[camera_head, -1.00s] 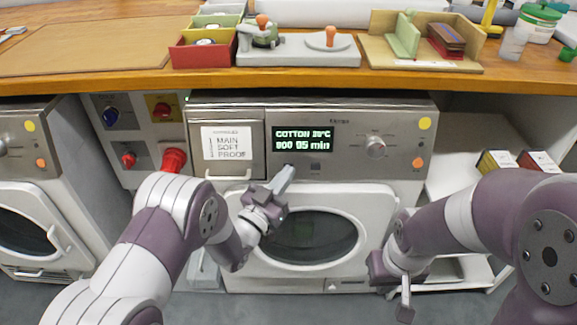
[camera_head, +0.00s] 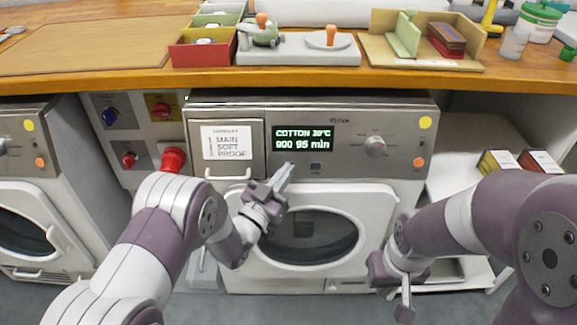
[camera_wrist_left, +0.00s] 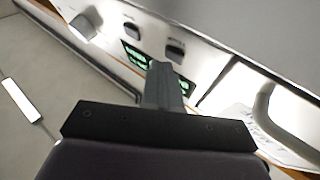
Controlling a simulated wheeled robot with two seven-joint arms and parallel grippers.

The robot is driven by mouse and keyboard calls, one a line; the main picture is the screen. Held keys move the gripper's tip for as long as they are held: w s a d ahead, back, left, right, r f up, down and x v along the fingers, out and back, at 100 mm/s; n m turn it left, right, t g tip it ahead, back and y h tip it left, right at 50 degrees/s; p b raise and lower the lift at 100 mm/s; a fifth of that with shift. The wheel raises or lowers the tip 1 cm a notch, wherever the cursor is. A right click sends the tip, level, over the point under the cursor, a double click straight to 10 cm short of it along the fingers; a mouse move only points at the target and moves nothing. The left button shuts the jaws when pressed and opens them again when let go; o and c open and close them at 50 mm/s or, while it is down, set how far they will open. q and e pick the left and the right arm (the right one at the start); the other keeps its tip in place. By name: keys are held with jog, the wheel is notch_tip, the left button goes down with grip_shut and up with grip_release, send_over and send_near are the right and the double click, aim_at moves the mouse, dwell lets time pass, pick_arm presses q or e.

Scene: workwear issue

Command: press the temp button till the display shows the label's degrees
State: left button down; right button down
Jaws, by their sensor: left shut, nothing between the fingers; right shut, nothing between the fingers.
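The left wrist view shows the left fingers (camera_wrist_left: 161,70) near two dark buttons (camera_wrist_left: 175,50). My right gripper (camera_head: 404,300) is shut and empty, low at right.
A round knob (camera_head: 376,146) is at right. The round door (camera_head: 310,237) lies below. A wooden counter (camera_head: 300,79) with trays runs above. A red knob (camera_head: 173,159) sticks out at left.

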pick_arm(q)
jog(key=shift+w+f, duration=0.15)
jog(key=shift+w, duration=0.15)
dwell(0.4)
jog(key=shift+s, duration=0.1)
jog(key=shift+s+r, duration=0.25)
jog(key=shift+s, duration=0.35)
jog(key=s+p, duration=0.1)
jog(key=s+r+p, duration=0.1)
jog(key=s, duration=0.1)
jog(key=s+p, duration=0.1)
jog(key=shift+s+r, duration=0.25)
jog(key=shift+s, duration=0.15)
dwell(3.5)
